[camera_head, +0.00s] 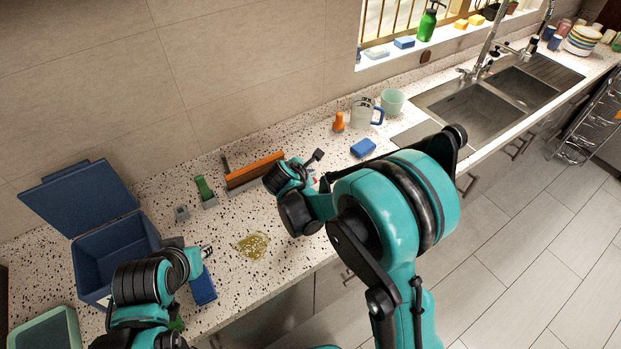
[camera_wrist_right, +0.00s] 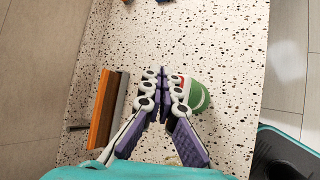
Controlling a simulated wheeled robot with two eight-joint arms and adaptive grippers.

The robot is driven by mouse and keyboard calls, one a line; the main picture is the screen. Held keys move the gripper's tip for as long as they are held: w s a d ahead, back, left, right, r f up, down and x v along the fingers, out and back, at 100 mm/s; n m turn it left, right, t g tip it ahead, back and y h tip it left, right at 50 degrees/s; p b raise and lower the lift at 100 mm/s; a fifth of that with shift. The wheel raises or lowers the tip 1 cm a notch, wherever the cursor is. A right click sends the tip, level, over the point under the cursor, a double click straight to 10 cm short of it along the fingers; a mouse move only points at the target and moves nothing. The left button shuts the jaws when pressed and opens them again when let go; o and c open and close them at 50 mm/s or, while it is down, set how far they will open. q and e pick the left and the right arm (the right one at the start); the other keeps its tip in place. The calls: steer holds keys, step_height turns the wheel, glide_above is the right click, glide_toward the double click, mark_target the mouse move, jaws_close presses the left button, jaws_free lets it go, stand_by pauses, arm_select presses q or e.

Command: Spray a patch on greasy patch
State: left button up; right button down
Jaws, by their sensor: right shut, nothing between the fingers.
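The greasy patch (camera_head: 252,245) is a yellowish stain on the speckled counter, left of my right arm. A green bottle that looks like a sprayer (camera_head: 427,22) stands on the windowsill, far from both grippers. My right gripper (camera_head: 308,170) is over the counter beside the orange squeegee. In the right wrist view its fingers (camera_wrist_right: 163,78) are shut with nothing between them. A round green object with a pale stripe (camera_wrist_right: 199,95) lies partly hidden behind one finger. My left gripper (camera_head: 206,252) is near a blue object (camera_head: 203,288); its fingers are too unclear to tell whether it holds it.
The orange squeegee (camera_head: 254,171) also shows in the right wrist view (camera_wrist_right: 104,108). An open blue bin (camera_head: 118,245) stands at left. A small green-topped item (camera_head: 204,188), an orange item (camera_head: 339,122), mugs and a blue sponge (camera_head: 363,147) are along the counter. The sink (camera_head: 468,110) is right.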

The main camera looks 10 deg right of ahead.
stand_by(0.3)
steer(key=shift+f+b, duration=0.45)
steer(key=shift+b, duration=0.1)
steer(key=shift+f+b, duration=0.6)
stand_by(0.6)
steer(key=shift+r, duration=0.15)
steer(key=shift+r+p, duration=0.65)
steer(key=shift+r, duration=0.3)
step_height(320, 180, up, 6)
steer(key=p, duration=0.4)
stand_by(0.6)
